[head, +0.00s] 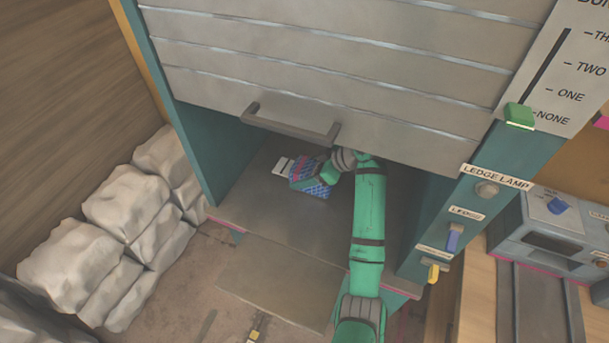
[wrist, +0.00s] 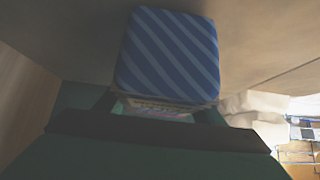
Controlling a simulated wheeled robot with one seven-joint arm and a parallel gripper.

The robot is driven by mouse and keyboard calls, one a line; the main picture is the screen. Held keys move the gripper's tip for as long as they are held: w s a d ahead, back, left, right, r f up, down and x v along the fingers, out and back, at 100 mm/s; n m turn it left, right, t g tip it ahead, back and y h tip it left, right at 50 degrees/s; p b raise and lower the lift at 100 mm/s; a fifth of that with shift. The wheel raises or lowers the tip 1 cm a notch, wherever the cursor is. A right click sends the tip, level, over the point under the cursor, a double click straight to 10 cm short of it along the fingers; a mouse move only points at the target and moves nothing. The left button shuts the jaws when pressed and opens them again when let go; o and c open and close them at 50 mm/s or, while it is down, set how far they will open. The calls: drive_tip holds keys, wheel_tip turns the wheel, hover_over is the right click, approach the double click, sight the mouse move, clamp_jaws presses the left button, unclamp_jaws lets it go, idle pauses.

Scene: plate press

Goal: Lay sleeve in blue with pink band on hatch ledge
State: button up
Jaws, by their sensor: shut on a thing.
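The sleeve (head: 313,188), blue patterned with a pink band, is inside the hatch opening, at or just above the grey hatch ledge (head: 268,235). I cannot tell whether it touches the ledge. My gripper (head: 310,177) reaches in under the raised shutter and is shut on the sleeve. In the wrist view the sleeve (wrist: 168,55) shows a blue diagonally striped face held out beyond the dark fingers. The pink band is mostly hidden there, with a faint pinkish strip near the fingers.
The slatted shutter (head: 330,70) with its grey handle (head: 290,125) hangs just above my arm. A small white label (head: 283,166) lies beside the sleeve. Teal side walls bound the opening. White sacks (head: 125,210) are stacked at left. A panel with switches (head: 453,238) stands at right.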

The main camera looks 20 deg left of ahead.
drive_tip(key=shift+f, duration=0.45)
drive_tip(key=shift+f, duration=0.15)
drive_tip(key=o, duration=1.4)
drive_tip(key=shift+c, duration=0.2)
drive_tip(key=v, duration=0.7)
drive_tip(key=shift+d+r, duration=0.25)
drive_tip(key=shift+r, duration=0.1)
